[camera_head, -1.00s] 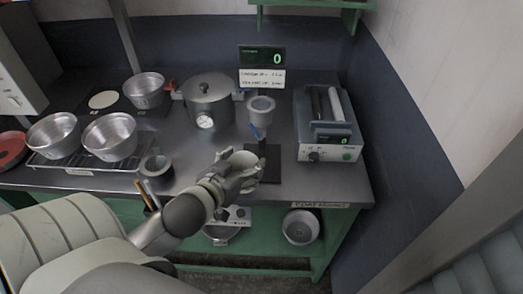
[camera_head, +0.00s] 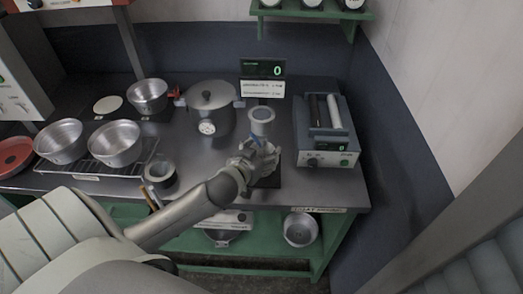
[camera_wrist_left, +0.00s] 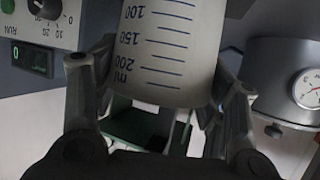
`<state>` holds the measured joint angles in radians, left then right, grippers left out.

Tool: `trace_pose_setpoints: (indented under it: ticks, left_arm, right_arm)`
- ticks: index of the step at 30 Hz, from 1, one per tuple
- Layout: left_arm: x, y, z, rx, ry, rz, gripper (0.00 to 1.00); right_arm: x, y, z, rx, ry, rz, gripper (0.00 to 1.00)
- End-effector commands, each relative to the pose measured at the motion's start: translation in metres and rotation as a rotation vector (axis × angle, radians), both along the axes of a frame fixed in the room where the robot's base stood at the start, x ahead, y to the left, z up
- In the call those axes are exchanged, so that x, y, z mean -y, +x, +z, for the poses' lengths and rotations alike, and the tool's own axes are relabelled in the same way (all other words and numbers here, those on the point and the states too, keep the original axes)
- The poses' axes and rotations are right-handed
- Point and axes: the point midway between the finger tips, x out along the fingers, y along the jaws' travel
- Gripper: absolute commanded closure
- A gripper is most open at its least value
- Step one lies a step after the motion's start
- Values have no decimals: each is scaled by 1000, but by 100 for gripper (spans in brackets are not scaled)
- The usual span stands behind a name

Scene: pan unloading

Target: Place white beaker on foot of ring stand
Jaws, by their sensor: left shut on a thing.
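In the left wrist view the beaker (camera_wrist_left: 165,45) is white with blue millilitre marks, between the two fingers. I cannot tell whether the beaker touches the foot. My right gripper is not in view.
A lidded pot with a gauge (camera_head: 208,108) stands left of the stand. A grey device (camera_head: 327,140) with a dial stands to the right. Metal pans (camera_head: 115,143) sit on a rack at left. A small dark cup (camera_head: 160,173) is near the front edge.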

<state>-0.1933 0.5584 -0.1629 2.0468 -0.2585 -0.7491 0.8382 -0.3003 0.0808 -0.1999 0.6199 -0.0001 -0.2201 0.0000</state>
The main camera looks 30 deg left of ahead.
Motion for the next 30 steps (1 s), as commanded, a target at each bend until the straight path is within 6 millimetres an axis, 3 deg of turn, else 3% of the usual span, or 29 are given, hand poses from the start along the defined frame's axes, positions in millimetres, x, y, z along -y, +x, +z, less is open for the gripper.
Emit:
trace_pose_setpoints:
  ticks: [10, 11, 16, 30]
  left_arm:
    - [1, 0, -4, 2, -1, -1, 58]
    - [1, 0, -4, 1, -1, -1, 32]
    - [0, 0, -3, 1, 0, -1, 12]
    - [1, -6, 1, 1, -1, -1, 12]
  right_arm:
    - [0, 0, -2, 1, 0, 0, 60]
    - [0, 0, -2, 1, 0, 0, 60]
    - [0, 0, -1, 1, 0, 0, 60]
    - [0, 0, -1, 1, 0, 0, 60]
